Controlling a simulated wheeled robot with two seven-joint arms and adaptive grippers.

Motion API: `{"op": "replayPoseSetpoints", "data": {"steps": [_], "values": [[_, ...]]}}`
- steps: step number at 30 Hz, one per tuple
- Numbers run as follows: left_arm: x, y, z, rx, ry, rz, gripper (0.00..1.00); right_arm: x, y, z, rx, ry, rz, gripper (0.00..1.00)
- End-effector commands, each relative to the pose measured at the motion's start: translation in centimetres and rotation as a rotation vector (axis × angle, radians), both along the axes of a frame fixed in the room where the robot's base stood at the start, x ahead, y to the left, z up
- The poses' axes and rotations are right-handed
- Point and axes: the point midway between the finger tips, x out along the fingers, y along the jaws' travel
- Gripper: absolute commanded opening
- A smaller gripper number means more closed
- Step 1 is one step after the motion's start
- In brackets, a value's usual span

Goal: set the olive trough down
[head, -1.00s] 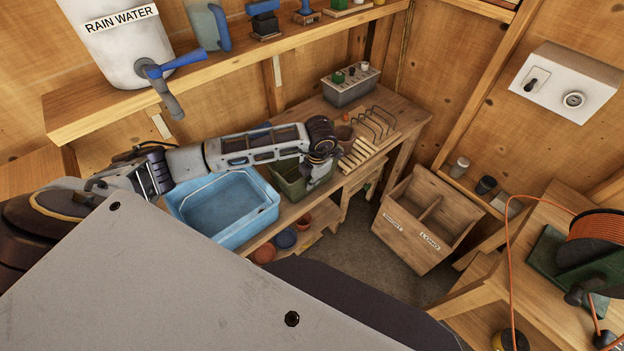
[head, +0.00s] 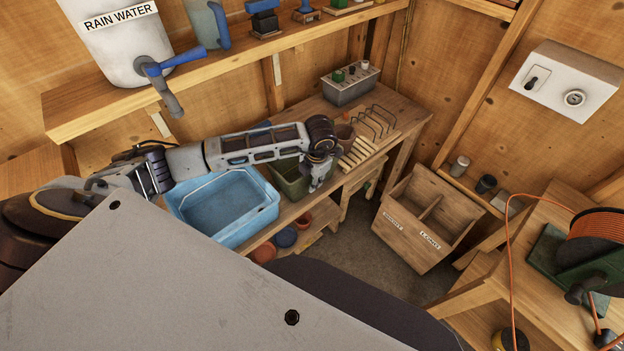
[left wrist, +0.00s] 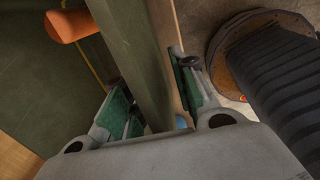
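The olive trough (head: 287,190) sits on the bench just right of the blue tub in the head view. My left gripper (head: 320,182) is at its right-hand end, pointing down. In the left wrist view, the trough's wall (left wrist: 142,50) runs between the two green-padded fingers of my left gripper (left wrist: 160,105). The fingers stand apart, with a gap showing between the wall and the right finger, so the gripper is open around the wall. My left forearm hides the trough's back part in the head view. My right gripper is not in view.
The blue tub (head: 222,235) stands close at the trough's left. A terracotta pot (head: 344,136), a slatted wooden rack (head: 357,153) and a wire rack (head: 376,122) lie to the right. An orange object (left wrist: 72,25) shows in the left wrist view. Pots stand on the shelf below.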

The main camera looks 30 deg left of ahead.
Motion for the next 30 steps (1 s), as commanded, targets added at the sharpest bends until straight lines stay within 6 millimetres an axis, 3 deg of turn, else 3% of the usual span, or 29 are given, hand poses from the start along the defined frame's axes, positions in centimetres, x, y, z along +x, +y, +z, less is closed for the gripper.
{"op": "replayPoseSetpoints", "data": {"steps": [8,30], "values": [[0.1,-0.1,1.0,0.0,-0.003,0.0,0.27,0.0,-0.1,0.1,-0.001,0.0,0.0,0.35],[-0.5,-1.4,10.9,-0.001,-0.002,0.0,0.27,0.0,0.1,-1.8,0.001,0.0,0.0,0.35]]}}
